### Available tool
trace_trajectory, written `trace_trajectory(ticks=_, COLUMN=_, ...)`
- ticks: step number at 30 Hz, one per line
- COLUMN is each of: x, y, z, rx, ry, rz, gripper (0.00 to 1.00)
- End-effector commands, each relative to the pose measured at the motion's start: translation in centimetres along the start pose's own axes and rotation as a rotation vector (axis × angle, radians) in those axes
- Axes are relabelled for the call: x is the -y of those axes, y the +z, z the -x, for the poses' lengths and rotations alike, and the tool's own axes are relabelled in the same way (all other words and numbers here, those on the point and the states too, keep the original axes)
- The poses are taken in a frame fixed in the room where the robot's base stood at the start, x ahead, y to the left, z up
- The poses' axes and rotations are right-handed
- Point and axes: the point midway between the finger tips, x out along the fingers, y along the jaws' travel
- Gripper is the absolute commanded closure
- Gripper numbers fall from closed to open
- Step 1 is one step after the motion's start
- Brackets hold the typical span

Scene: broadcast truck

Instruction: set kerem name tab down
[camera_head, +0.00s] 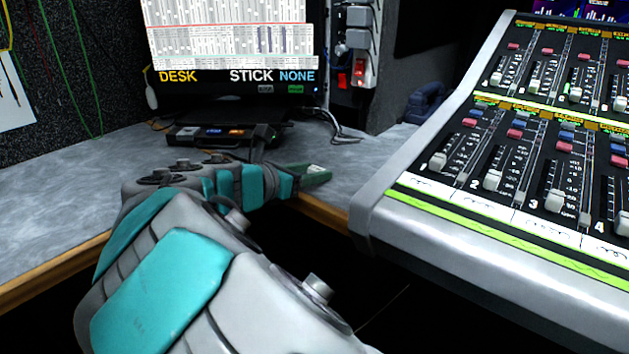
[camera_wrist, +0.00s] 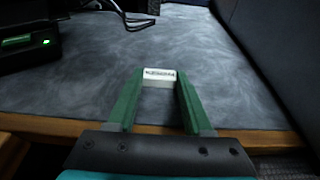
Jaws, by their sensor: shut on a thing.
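The white Kerem name tab (camera_wrist: 159,75) is pinched between the tips of my gripper's green fingers (camera_wrist: 158,82) in the wrist view. Dark lettering shows on its upper face. In the head view my gripper (camera_head: 312,174) reaches over the front edge of the grey desk (camera_head: 70,200), and only a small pale part of the tab (camera_head: 316,168) shows between the fingers. The tab is low over the desk top; I cannot tell whether it touches the surface.
A black device (camera_head: 215,136) stands on the desk below a monitor (camera_head: 232,40); its green light (camera_wrist: 45,42) shows in the wrist view. A mixing console (camera_head: 480,240) stands at right. Cables lie at the back. The desk beyond the tab is clear.

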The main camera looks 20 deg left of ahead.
Motion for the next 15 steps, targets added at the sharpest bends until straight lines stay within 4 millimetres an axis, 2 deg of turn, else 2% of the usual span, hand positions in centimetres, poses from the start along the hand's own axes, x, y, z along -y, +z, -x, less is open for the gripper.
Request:
trace_trajectory(ticks=8, x=0.0, y=0.03, z=0.0, rx=0.001, ry=0.0, rz=0.002, gripper=1.0)
trace_trajectory(ticks=9, x=-0.01, y=-0.07, z=-0.02, rx=0.001, ry=0.001, rz=0.002, gripper=0.48)
trace_trajectory(ticks=15, x=-0.02, y=-0.07, z=-0.02, rx=0.001, ry=0.001, rz=0.001, gripper=0.26)
